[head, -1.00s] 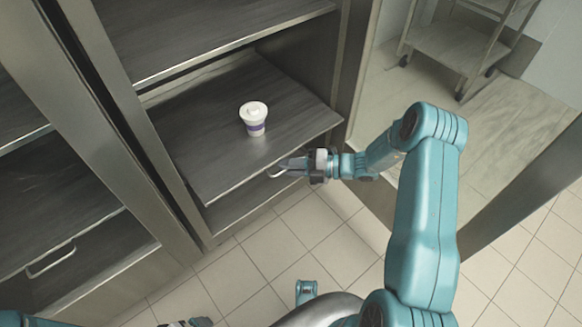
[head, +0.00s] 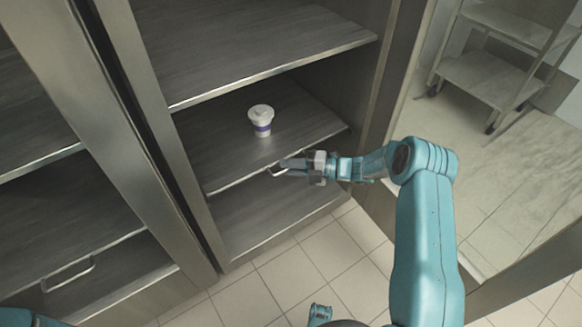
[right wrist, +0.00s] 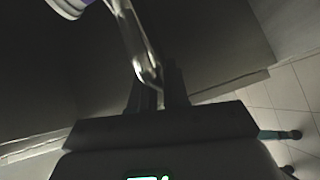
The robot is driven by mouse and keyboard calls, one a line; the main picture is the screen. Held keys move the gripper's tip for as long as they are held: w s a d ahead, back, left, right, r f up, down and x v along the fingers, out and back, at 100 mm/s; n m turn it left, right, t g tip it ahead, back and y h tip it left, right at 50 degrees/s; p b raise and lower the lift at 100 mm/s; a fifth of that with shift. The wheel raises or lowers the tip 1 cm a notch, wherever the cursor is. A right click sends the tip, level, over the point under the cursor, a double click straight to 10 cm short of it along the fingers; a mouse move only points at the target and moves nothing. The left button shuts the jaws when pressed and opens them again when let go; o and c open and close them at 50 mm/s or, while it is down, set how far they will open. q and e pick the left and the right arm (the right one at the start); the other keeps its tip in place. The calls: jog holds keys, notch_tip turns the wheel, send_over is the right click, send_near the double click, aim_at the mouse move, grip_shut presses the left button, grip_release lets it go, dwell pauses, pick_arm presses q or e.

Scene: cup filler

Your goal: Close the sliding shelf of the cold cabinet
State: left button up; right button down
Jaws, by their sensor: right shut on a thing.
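The dark sliding shelf (head: 215,150) of the cold cabinet (head: 165,170) sits mostly inside its bay, its front edge close to the cabinet's front frame. Whether it is fully in, I cannot tell. A white cup with a lid and purple band (head: 261,121) stands upright on it. My right gripper (head: 285,164) is shut on the shelf's metal handle (head: 274,174) at the front edge. In the right wrist view the handle (right wrist: 138,45) runs down to the fingers (right wrist: 160,97), and part of the cup (right wrist: 70,6) shows at the top. My left gripper is not in view.
A fixed upper shelf (head: 250,45) lies above and a lower shelf (head: 275,215) below. Another bay at left has its own handle (head: 68,274). A metal cart (head: 490,75) stands at the back right. Tiled floor (head: 300,275) lies in front.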

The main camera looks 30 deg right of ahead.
jog(key=shift+w+r, duration=0.15)
jog(key=c, duration=1.2)
grip_release()
jog(key=shift+c, duration=0.2)
jog(key=p+v, duration=0.2)
jog(key=v, duration=0.5)
jog(key=shift+s+d, duration=0.2)
